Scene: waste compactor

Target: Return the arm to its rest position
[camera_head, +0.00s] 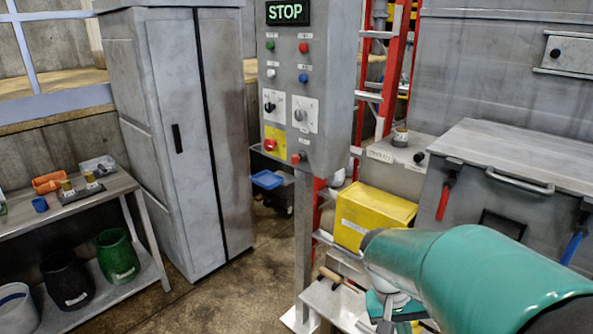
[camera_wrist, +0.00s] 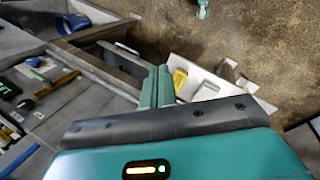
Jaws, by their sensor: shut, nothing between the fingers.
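My gripper (camera_wrist: 158,78) shows in the wrist view with its two green fingers side by side, shut and with nothing between them. It points out over a brown floor and the edge of grey furniture. In the head view my teal arm (camera_head: 480,275) crosses the lower right, in front of the yellow bin (camera_head: 372,215) and the grey compactor (camera_head: 480,200). The gripper's fingers cannot be made out clearly there.
A control panel (camera_head: 297,85) with a STOP sign (camera_head: 288,12) stands on a post at the middle. A tall grey cabinet (camera_head: 165,130) is left of it. A workbench (camera_head: 100,198) with small items is at the far left. Bare floor (camera_head: 235,300) lies between.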

